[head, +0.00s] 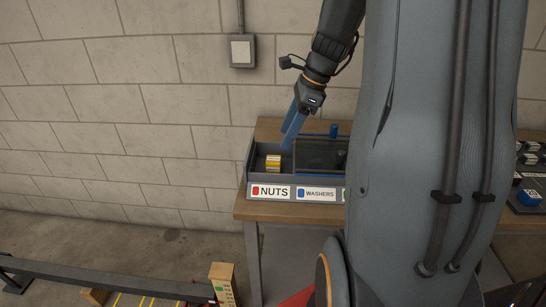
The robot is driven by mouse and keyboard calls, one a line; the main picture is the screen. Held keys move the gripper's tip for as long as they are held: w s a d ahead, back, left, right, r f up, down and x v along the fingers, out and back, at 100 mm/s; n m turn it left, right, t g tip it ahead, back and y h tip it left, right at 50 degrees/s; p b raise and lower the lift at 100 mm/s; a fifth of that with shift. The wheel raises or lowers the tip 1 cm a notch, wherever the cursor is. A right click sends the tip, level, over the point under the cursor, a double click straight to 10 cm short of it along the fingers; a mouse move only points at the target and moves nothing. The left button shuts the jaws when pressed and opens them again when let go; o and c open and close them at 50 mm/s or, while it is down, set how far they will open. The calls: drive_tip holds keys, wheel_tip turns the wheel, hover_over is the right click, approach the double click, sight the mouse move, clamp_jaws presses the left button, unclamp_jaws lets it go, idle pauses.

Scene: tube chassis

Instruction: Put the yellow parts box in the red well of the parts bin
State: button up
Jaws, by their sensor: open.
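The yellow parts box (273,163) sits in the left compartment of the grey parts bin (251,172), behind the label with a red mark and the word NUTS. It appears upright, with a pale band across it. My gripper (287,140), with blue fingers, is open and empty. It is above the bin, up and to the right of the yellow box, apart from it. A dark compartment (315,155) lies to the right, behind the WASHERS label with a blue mark. My arm hides the right part of the bin.
The bin stands on a wooden bench (243,207) against a block wall. A blue cylinder (333,130) stands at the bin's back. A black tray (533,175) with parts is at far right. A low rail (110,277) and wooden post (223,284) are at lower left.

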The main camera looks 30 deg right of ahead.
drive_tip(key=s+a+f+n+h, duration=0.1)
drive_tip(key=s+a+f+n, duration=0.2)
drive_tip(key=s+a+n, duration=0.3)
drive_tip(key=s+a+f+n+g+h, duration=0.1)
drive_tip(key=s+a+n, duration=0.5)
drive_tip(key=a+n, duration=0.6)
wheel_tip(320, 180, down, 2)
drive_tip(key=n+h, duration=0.1)
drive_tip(key=n, duration=0.5)
drive_tip(key=shift+s+f+h, duration=0.15)
drive_tip(key=shift+f+h, duration=0.05)
drive_tip(key=shift+h, duration=0.1)
